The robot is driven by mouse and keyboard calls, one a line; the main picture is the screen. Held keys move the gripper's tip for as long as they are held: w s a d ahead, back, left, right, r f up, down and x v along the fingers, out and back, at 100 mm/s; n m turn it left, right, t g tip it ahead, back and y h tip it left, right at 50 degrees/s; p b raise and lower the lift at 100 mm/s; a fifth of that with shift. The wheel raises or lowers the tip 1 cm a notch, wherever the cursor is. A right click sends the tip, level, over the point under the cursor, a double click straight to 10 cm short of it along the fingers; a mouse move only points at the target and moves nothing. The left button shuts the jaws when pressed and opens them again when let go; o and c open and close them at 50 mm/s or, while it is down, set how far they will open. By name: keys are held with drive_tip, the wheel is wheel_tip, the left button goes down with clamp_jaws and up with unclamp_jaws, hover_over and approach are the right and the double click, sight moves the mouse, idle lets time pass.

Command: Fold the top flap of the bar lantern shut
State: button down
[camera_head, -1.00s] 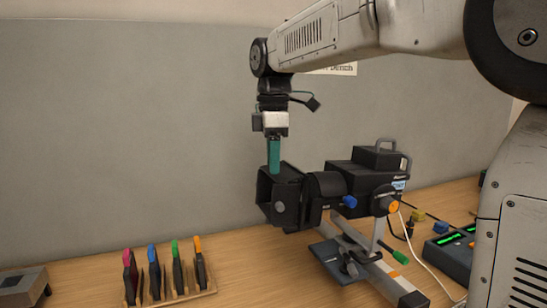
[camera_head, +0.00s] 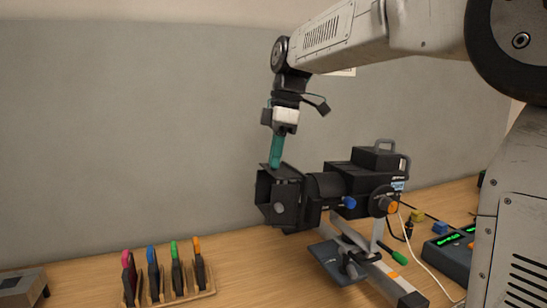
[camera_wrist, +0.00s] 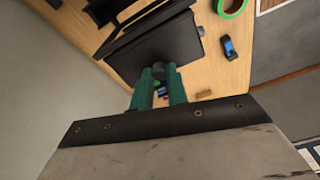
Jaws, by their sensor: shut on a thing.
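The bar lantern (camera_head: 350,181) is a black lamp on a grey bar stand, right of centre in the head view. Its front end has dark flaps around the opening. The top flap (camera_head: 288,174) shows as a thin tilted plate at the upper edge; it is the dark panel (camera_wrist: 170,45) in the wrist view. My gripper (camera_head: 275,166) comes down from above, leaning, with teal fingers at this flap. In the wrist view my gripper (camera_wrist: 159,73) is shut on a small dark knob (camera_wrist: 158,68) at the flap's edge. The fingers partly hide the knob.
A wooden rack (camera_head: 184,299) with several colour-tipped tools stands front left. A grey box (camera_head: 22,288) is at the far left. A fader console (camera_head: 452,252) with green lights and a white cable lie right. A green tape ring (camera_wrist: 231,8) shows in the wrist view.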

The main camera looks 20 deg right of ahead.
drive_tip(key=d+y, duration=0.1)
drive_tip(key=y, duration=0.2)
drive_tip(key=d+r+y, duration=0.1)
drive_tip(key=y, duration=0.1)
drive_tip(key=shift+d+r+y, duration=0.1)
drive_tip(key=shift+d+y, duration=0.65)
drive_tip(key=shift+y, duration=0.5)
drive_tip(key=shift+d+y, duration=0.45)
drive_tip(key=shift+y, duration=0.55)
drive_tip(key=shift+d+y, duration=0.45)
drive_tip(key=shift+y, duration=0.5)
drive_tip(key=c, duration=1.4)
unclamp_jaws()
drive_tip(key=shift+o, duration=0.2)
